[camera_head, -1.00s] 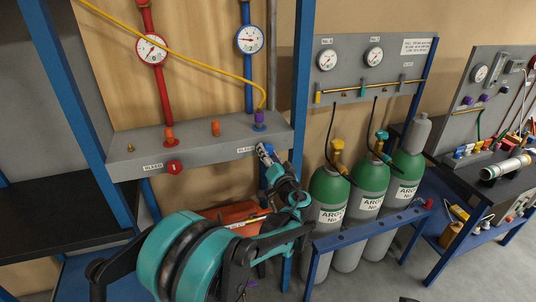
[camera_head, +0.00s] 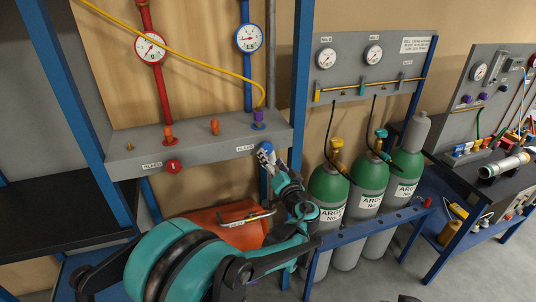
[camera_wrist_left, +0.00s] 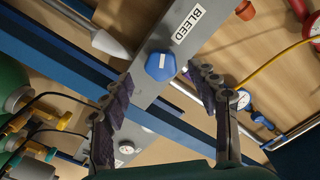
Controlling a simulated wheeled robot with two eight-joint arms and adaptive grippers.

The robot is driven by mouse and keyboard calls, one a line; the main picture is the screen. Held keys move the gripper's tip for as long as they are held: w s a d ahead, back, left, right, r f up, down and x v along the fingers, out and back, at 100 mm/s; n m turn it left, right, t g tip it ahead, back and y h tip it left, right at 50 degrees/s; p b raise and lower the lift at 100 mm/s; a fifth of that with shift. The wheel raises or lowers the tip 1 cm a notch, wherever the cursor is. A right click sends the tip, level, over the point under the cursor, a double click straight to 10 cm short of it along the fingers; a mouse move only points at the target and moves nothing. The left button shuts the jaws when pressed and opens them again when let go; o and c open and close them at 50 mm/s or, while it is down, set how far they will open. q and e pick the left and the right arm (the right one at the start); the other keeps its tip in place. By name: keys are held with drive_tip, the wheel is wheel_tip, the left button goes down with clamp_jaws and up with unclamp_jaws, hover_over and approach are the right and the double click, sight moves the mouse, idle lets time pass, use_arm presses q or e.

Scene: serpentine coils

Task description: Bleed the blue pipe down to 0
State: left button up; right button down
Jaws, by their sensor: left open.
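The blue pipe (camera_head: 246,92) runs down the wooden panel at the upper middle, with a blue-rimmed gauge (camera_head: 249,38) whose reading is too small to tell. Its blue bleed knob (camera_wrist_left: 160,66) is a faceted cap with a white mark, on the grey manifold beside a BLEED label (camera_wrist_left: 188,23). My left gripper (camera_head: 267,158) is at the manifold's front right end, at the knob, largely hiding it in the head view. In the left wrist view, its fingers (camera_wrist_left: 160,84) are spread, with the knob ahead between the tips; contact cannot be told. My right gripper is not in view.
The red pipe (camera_head: 159,95) has its own red bleed knob (camera_head: 173,166) to the left. A yellow hose (camera_head: 190,60) crosses the panel. A blue post (camera_head: 299,80) and green argon cylinders (camera_head: 328,185) stand close to the right. An orange case (camera_head: 205,222) lies below.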

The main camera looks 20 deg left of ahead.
use_arm(q)
drive_tip(key=v, duration=0.7)
drive_tip(key=shift+s+d, duration=0.15)
drive_tip(key=shift+s, duration=0.05)
drive_tip(key=s+a+f+n+g+h, duration=0.1)
drive_tip(key=s+a+f+g+h, duration=0.4)
drive_tip(key=s+a, duration=0.6)
drive_tip(key=s+d+f+g+h, duration=0.1)
drive_tip(key=s+d+f+h, duration=0.1)
drive_tip(key=s, duration=0.5)
drive_tip(key=s+d+f+g+h, duration=0.1)
drive_tip(key=s+d+f+h, duration=0.2)
drive_tip(key=s, duration=0.5)
drive_tip(key=shift+d+f+g, duration=0.4)
drive_tip(key=shift+d+f, duration=0.3)
drive_tip(key=shift+d, duration=0.25)
idle(3.5)
